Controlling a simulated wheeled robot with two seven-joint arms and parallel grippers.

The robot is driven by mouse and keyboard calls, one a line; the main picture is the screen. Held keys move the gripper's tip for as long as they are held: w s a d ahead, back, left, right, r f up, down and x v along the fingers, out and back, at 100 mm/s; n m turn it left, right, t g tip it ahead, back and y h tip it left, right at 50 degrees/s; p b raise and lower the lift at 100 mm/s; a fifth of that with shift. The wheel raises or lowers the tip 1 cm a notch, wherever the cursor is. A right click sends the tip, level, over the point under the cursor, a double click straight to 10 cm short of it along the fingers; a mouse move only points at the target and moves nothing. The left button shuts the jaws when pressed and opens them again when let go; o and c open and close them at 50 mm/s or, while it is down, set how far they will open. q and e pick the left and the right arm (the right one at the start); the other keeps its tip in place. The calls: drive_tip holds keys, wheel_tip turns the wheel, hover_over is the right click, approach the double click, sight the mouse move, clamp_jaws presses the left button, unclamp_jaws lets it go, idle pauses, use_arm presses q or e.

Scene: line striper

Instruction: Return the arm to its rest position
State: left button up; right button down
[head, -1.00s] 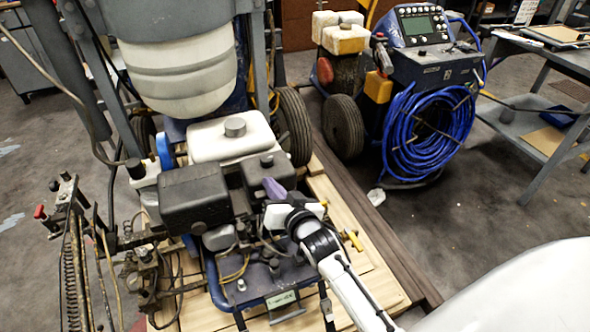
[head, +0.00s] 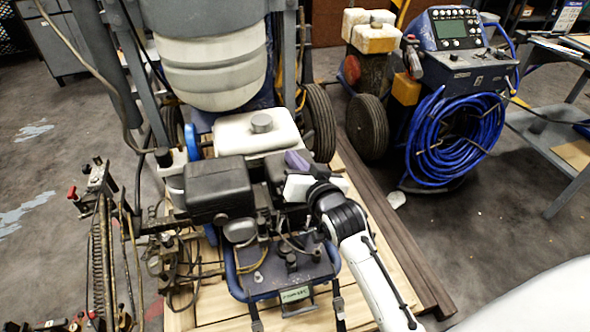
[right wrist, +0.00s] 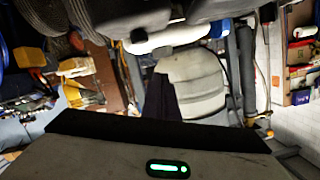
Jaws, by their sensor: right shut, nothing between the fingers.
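My right arm comes up from the bottom of the head view, with its white and black wrist over the line striper's engine. My right gripper (head: 296,161) is shut and empty, its purple-grey fingers just right of the black engine box (head: 217,188) and in front of the white fuel tank (head: 258,133). Whether the fingers touch the engine cannot be told. In the right wrist view a dark finger (right wrist: 160,97) points toward the striper's white ribbed tank (right wrist: 192,85). That tank (head: 212,70) hangs at the top in the head view. My left gripper is not in view.
The striper stands on a wooden pallet (head: 212,318) with a dark beam along its right side. A blue machine with a coiled blue hose (head: 455,135) stands at the back right. A grey table (head: 560,140) is at the right edge. Open floor (head: 480,235) lies right of the pallet.

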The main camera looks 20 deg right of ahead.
drive_tip(key=s+a+f+n+g+y, duration=0.1)
drive_tip(key=s+a+f+n+g, duration=0.1)
drive_tip(key=s+f, duration=0.4)
drive_tip(key=s+a+f+n+g+y, duration=0.1)
drive_tip(key=s+a+f+n+g, duration=0.1)
drive_tip(key=s+f, duration=0.5)
drive_tip(key=s+a+f+n+g+y+p, duration=0.1)
drive_tip(key=s+f, duration=0.6)
drive_tip(key=s, duration=0.9)
drive_tip(key=a+n+g, duration=0.1)
drive_tip(key=a+n, duration=0.1)
drive_tip(key=a, duration=0.1)
drive_tip(key=shift+a+g+y, duration=0.3)
drive_tip(key=shift+a+g, duration=0.1)
drive_tip(key=c, duration=2.5)
unclamp_jaws()
